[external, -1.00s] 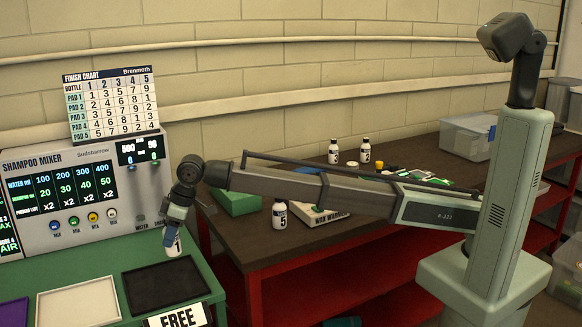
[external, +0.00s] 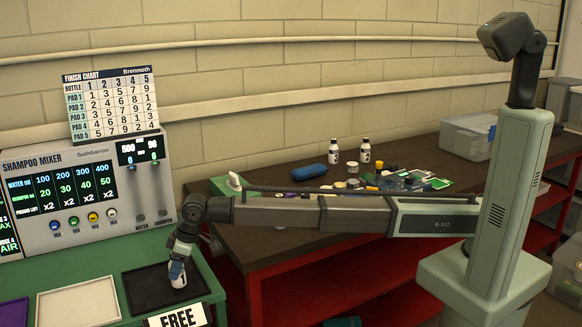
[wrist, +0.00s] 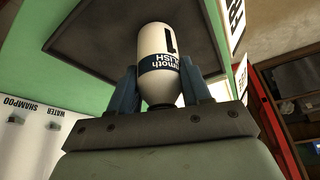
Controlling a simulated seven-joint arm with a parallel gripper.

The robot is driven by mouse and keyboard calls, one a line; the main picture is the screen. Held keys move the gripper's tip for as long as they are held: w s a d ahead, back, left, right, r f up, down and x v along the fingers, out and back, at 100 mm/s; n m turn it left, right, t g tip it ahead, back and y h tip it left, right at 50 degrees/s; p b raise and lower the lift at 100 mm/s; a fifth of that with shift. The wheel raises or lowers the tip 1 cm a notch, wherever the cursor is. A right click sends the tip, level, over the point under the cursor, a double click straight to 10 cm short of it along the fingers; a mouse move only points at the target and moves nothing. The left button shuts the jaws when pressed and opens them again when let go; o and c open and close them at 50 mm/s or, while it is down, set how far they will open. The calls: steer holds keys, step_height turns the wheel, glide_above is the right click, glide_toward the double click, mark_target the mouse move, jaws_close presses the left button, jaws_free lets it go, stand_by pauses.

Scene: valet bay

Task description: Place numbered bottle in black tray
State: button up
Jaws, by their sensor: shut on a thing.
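A white bottle with a dark label and the number 1 (external: 179,281) is held upright by my gripper (external: 178,270) over the right part of the black tray (external: 143,291). In the wrist view the bottle (wrist: 157,45) sits between the two blue fingers, with the black tray (wrist: 95,35) behind it. My gripper is shut on it. I cannot tell whether the bottle's base touches the tray. The other numbered bottles, 3 (external: 334,151) and 2 (external: 366,150), stand on the back of the brown bench.
A white tray (external: 80,302) and a purple tray (external: 13,314) lie left of the black one on the green table. A FREE sign (external: 178,318) stands at its front edge. The shampoo mixer (external: 80,195) stands behind. A blue case (external: 310,171) and clutter lie on the bench.

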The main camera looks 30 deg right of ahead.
steer(key=shift+f, duration=0.5)
steer(key=o, duration=1.2)
steer(key=shift+f, duration=0.15)
steer(key=shift+c, duration=0.2)
steer(key=v, duration=1.2)
